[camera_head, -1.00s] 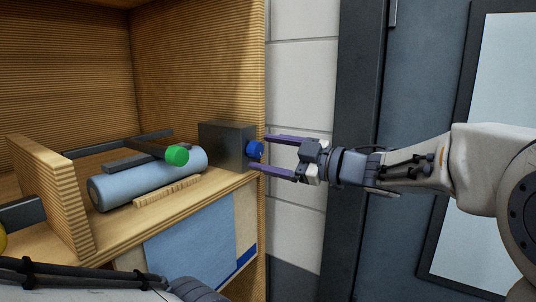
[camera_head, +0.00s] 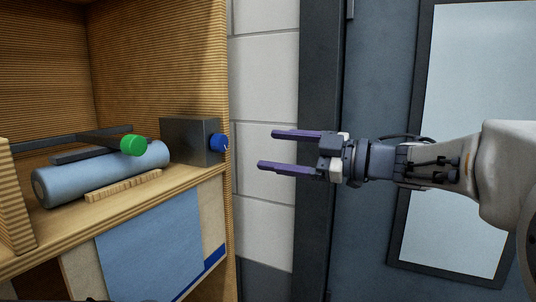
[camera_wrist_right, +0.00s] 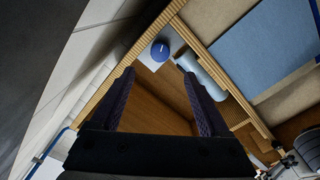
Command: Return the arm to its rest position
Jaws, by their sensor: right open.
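My right gripper (camera_head: 268,150) is open and empty, to the right of the wooden cabinet in the head view, with its purple fingers pointing left. A dark grey box (camera_head: 190,140) with a blue knob (camera_head: 219,142) stands on the shelf, and a clear gap lies between the knob and my fingertips. In the right wrist view the open fingers (camera_wrist_right: 158,92) show with the blue knob (camera_wrist_right: 160,50) beyond them. My left gripper is not in view.
The shelf (camera_head: 150,195) also holds a blue-grey cylinder (camera_head: 90,180), a ridged wooden strip (camera_head: 125,185) and a dark bar with a green end (camera_head: 133,146). Below are upright panels (camera_head: 150,245). A white block wall (camera_head: 265,80) and a dark door (camera_head: 385,60) stand behind my right arm.

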